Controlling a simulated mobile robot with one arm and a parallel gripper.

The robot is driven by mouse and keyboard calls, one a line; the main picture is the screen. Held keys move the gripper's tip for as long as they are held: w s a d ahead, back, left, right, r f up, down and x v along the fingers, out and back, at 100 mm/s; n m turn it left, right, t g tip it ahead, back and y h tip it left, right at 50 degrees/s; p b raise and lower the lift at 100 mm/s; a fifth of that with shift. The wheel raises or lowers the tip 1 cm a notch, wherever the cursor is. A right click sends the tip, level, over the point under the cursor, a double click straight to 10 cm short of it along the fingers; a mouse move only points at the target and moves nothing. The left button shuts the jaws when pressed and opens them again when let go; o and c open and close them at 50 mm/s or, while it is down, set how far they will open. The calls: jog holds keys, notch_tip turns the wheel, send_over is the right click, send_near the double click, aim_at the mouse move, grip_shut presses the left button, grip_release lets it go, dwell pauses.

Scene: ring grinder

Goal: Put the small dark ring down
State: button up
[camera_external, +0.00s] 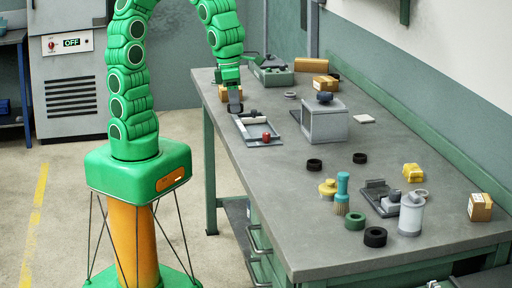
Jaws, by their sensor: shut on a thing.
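My gripper (235,97) hangs at the end of my green arm over the far left part of the grey workbench (300,210). It is shut on a small dark thing (235,108), taken as the small dark ring; its shape is hard to make out at this size. The held thing is just above or at the back of a shallow grey tray (262,140). I cannot tell whether it touches the tray or the bench.
Next to the tray stands a grey box machine (325,122). Cardboard boxes (311,65) and a green case (272,76) are at the back. Loose dark rings (375,236), a green ring (354,221), a brush (342,190) and a pale cylinder (411,214) stand nearer the front.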

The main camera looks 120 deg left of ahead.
jog(key=w+a+n, duration=0.3)
jog(key=a, duration=0.9)
jog(key=w+a+r+n+g, duration=0.1)
jog(key=w+a+n, duration=0.25)
jog(key=a, duration=0.85)
jog(key=w+a+n, duration=0.2)
jog(key=a+n, duration=0.1)
jog(key=a, duration=0.9)
jog(key=s+a+f+n, duration=0.1)
jog(key=s+a+n, duration=0.1)
jog(key=a, duration=0.7)
jog(key=s+a+n, duration=0.2)
jog(key=a, duration=0.8)
send_over(364, 117)
jog(key=shift+y, duration=0.3)
jog(key=shift+d+f, duration=0.2)
jog(key=shift+f, duration=3.5)
jog(key=shift+d+f, duration=0.15)
jog(key=shift+f, duration=3.5)
jog(key=shift+w+a+f, duration=0.1)
jog(key=shift+f, duration=0.15)
jog(key=shift+f, duration=1.5)
jog(key=shift+f, duration=0.1)
